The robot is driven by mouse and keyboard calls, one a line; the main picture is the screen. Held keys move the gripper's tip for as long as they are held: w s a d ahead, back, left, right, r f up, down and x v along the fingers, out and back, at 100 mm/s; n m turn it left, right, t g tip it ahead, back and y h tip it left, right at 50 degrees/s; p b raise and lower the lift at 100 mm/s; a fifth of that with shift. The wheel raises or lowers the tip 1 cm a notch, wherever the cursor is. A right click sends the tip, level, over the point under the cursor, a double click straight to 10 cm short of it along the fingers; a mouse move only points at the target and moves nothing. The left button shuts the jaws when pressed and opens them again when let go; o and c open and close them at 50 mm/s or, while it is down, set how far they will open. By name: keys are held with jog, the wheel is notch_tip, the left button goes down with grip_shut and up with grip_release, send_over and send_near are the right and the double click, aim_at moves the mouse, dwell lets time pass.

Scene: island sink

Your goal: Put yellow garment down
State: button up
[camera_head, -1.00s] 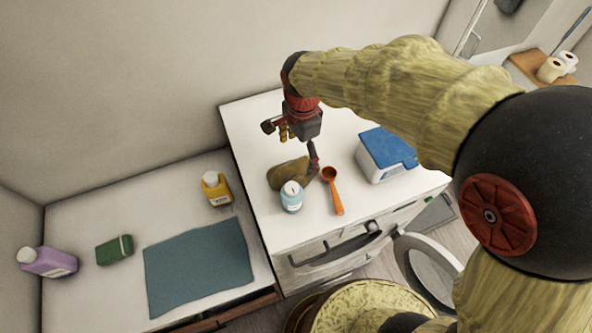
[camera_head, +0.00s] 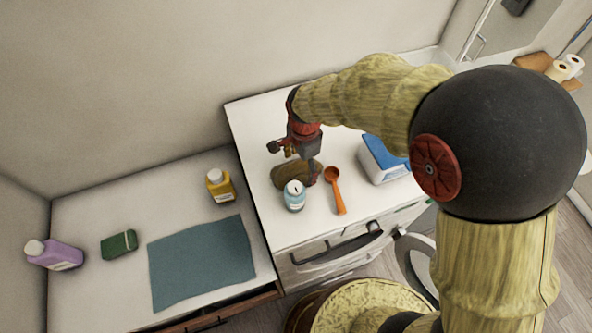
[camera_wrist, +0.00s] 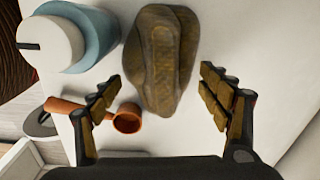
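The yellow garment is a crumpled brownish-yellow lump (camera_head: 291,175) lying on the white top of the washing machine (camera_head: 275,218), behind a light-blue bottle. In the wrist view the garment (camera_wrist: 160,55) lies ahead, its near end reaching between my fingers. My gripper (camera_head: 296,164) is low over the garment in the head view and covers part of it. In the wrist view my gripper (camera_wrist: 160,82) has its fingers spread wide, one on each side, with visible gaps to the cloth. Whether a fingertip touches the top is unclear.
A blue-lidded box (camera_head: 386,160) is to the right. On the left counter are a teal cloth (camera_head: 200,262), a yellow bottle (camera_head: 220,186), a green sponge (camera_head: 119,244) and a purple bottle (camera_head: 56,254).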

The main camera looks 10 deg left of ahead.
jog(key=c, duration=1.3)
